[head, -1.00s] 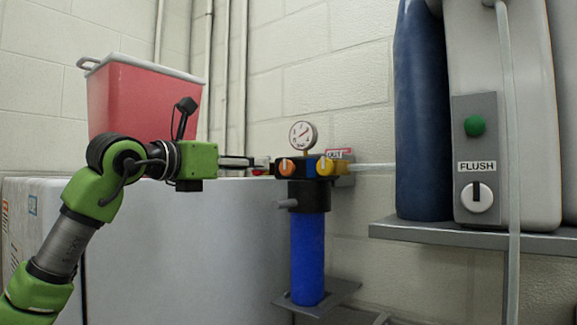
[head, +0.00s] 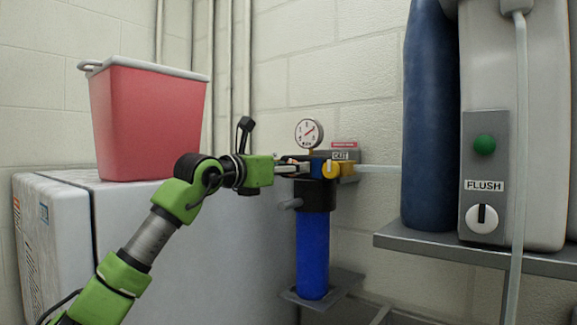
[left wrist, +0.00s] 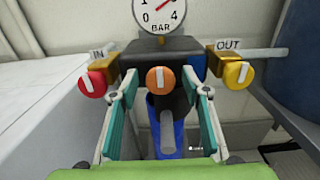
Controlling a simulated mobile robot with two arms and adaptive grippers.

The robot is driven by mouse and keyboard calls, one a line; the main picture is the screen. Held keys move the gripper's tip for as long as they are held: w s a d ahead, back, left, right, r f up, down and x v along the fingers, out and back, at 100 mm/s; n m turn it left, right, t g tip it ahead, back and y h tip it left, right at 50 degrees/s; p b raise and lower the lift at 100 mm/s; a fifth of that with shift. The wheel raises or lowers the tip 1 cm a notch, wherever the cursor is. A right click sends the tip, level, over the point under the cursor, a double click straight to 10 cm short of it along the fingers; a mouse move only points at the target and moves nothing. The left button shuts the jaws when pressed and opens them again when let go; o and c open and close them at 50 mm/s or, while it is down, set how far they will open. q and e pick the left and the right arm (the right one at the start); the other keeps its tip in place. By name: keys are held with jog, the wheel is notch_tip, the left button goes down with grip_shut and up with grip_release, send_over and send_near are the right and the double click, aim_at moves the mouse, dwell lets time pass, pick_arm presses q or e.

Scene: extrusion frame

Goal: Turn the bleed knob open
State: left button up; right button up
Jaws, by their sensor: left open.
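The filter unit has a black head and a blue bowl (head: 312,255). In the left wrist view an orange knob (left wrist: 160,79) with a white upright mark sits at the front middle of the head, probably the bleed knob; I cannot read a label for it. A red knob (left wrist: 93,84) is by the IN label and a yellow knob (left wrist: 237,75) by the OUT label, which also shows in the head view (head: 332,169). My left gripper (left wrist: 161,90) is open, its fingers on either side of the orange knob; contact cannot be told. In the head view the gripper (head: 302,167) hides the orange and red knobs.
A pressure gauge (head: 309,133) stands on top of the unit. A grey spout (left wrist: 167,132) juts out below the orange knob. To the right are a grey shelf (head: 480,258), a dark blue cylinder (head: 428,120) and a FLUSH panel (head: 485,150). A red bin (head: 148,120) sits at left.

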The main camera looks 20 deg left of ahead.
pick_arm(q)
jog(key=shift+c, duration=1.2)
jog(key=c, duration=0.8)
jog(key=n+b, duration=0.4)
jog(key=shift+s+f+n, duration=0.1)
jog(key=shift+n, duration=0.3)
jog(key=n+b, duration=0.3)
jog(key=n, duration=0.3)
jog(key=shift+a, duration=0.1)
jog(key=n+b, duration=0.2)
jog(key=n, duration=0.1)
jog(key=shift+n, duration=0.4)
jog(key=shift+a+n+b, duration=0.1)
jog(key=shift+n+b, duration=0.5)
jog(key=shift+n, duration=1)
